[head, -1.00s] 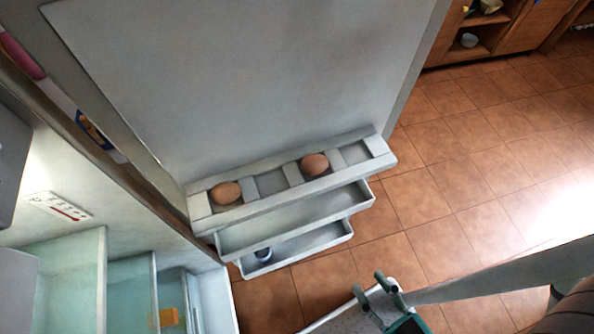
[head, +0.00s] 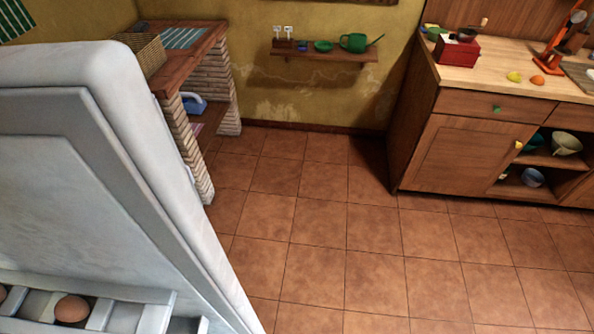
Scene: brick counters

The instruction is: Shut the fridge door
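The fridge door (head: 60,190) fills the left side of the head view, standing open with its inner face toward me. Its rounded white edge (head: 165,190) runs from the top left down to the bottom middle. The fridge body is out of view. My gripper is not in view.
The tiled floor (head: 345,240) right of the door is clear. A wooden cabinet (head: 460,155) stands at the right.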

